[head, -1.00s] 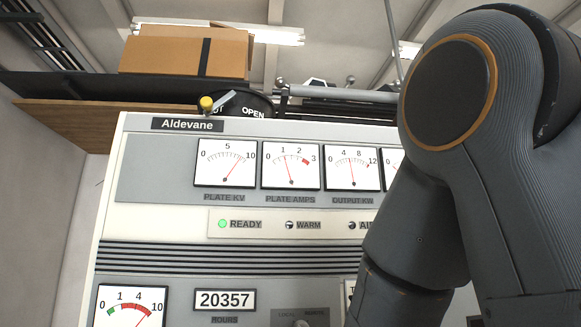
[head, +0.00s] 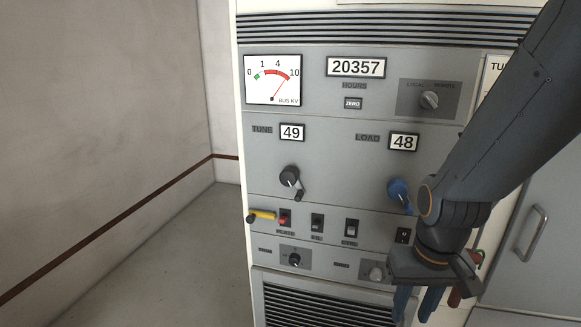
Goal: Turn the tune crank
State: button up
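The tune crank (head: 290,178) is a dark round knob with a small handle pointing down and slightly right, on the grey cabinet panel. The TUNE counter (head: 292,132) above it reads 49. My gripper (head: 432,285) is at the lower right, in front of the panel, well to the right of the crank and below it, apart from it.
A blue load crank (head: 398,189) is partly hidden by my arm; its counter (head: 404,142) reads 48. Below are several switches, with a yellow-handled lever (head: 262,215) at left. Blue and red shapes show by my gripper. Floor (head: 180,260) at left is clear.

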aim_at(289, 177)
jog(key=u, duration=0.05)
jog(key=k, duration=0.2)
jog(key=z, duration=0.15)
jog(key=i, duration=0.25)
jog(key=u, duration=0.95)
